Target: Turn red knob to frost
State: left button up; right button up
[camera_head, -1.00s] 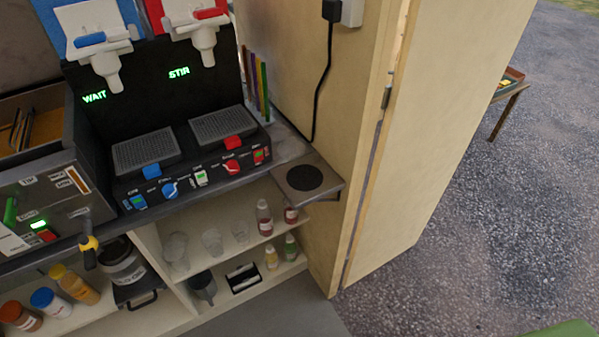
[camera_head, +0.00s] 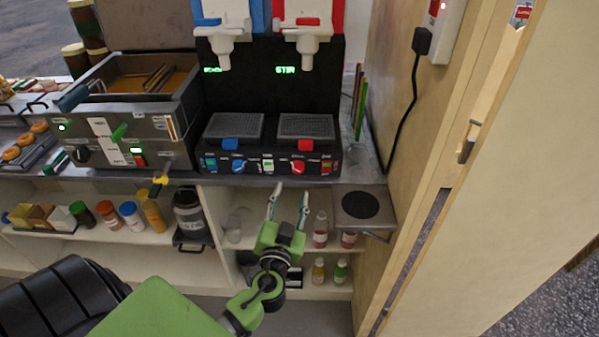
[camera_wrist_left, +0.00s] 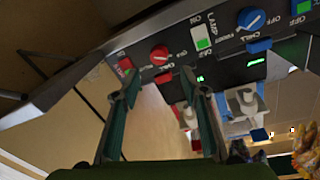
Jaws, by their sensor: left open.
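The red knob (camera_head: 298,167) is on the dark front panel of the two-headed drink machine (camera_head: 262,160), under its right side. The left wrist view shows the red knob (camera_wrist_left: 160,54) with a pale pointer; the small lettering around it is hard to read, so its setting cannot be told. My left gripper (camera_head: 290,192) is open and empty, its fingers reaching up just below the panel. In the left wrist view, the gripper's fingertips (camera_wrist_left: 160,72) stand on either side of the knob's line, apart from it. My right gripper is not in view.
A blue knob (camera_head: 238,166) is left of the red one, with a white lamp switch (camera_head: 268,165) between. A red switch (camera_head: 326,166) is close on the right. A burner plate (camera_head: 362,206) juts out at the right. Shelves with bottles (camera_head: 320,228) lie below.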

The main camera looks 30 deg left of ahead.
aim_at(298, 171)
pick_arm(q)
jog(key=p+x, duration=0.1)
jog(key=x, duration=0.6)
jog(key=shift+w+p, duration=0.2)
jog(key=shift+p, duration=0.1)
jog(key=shift+w+a, duration=0.15)
jog(key=shift+w, duration=0.25)
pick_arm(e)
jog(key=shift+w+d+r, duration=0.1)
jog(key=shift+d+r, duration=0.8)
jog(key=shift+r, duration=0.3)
pick_arm(q)
jog(key=c, duration=1.1)
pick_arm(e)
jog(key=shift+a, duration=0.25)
